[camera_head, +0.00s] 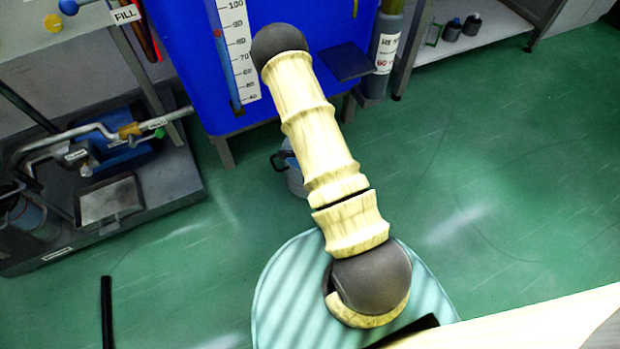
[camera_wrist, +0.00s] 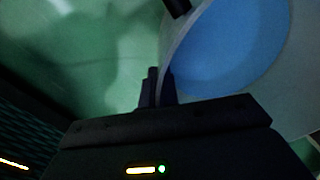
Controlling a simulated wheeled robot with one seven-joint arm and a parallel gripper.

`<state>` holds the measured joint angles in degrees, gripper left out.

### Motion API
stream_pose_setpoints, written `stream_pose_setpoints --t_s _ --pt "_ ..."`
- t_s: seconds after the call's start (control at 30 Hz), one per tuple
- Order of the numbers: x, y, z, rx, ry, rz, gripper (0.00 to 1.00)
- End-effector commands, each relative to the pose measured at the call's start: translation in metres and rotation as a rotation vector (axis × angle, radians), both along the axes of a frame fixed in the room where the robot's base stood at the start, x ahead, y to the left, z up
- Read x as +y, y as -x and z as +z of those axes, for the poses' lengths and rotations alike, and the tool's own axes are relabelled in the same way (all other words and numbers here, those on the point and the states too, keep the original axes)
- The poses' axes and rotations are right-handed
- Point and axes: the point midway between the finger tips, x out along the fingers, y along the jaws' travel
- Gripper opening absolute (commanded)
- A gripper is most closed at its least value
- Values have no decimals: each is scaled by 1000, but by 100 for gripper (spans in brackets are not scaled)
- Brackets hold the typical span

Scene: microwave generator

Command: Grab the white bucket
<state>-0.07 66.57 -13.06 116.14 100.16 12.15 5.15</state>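The white bucket (camera_wrist: 172,40) fills the upper right of the wrist view, with a pale rim and a blue inside. In the head view the bucket (camera_head: 295,182) stands on the green floor, mostly hidden behind my arm. My gripper (camera_wrist: 159,84) shows in the wrist view with its two dark fingers close together at the bucket's near left rim. They appear shut on the rim wall; the exact contact is dark and hard to see. My gripper is hidden in the head view.
A blue tank (camera_head: 305,85) with a level scale stands behind the bucket. A grey cylinder (camera_head: 384,50) is right of it. A rig with pipes (camera_head: 90,150) stands on a dark base at left. A shelf (camera_head: 480,30) is at upper right. The floor at right is clear.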

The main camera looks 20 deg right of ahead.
Motion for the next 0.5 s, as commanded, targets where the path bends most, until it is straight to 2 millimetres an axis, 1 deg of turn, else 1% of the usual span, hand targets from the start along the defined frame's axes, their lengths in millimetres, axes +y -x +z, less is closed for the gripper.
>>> stream_pose_setpoints --t_s 0.03,0.17,0.4,0.43,0.5 --pt "-1 -2 6 -4 0 -1 0" --pt "-1 -2 15 -4 0 -1 0" --pt "-1 -2 35 -5 1 -1 0" --pt "0 1 28 -2 1 -1 0" --pt "0 7 26 1 1 -1 0"
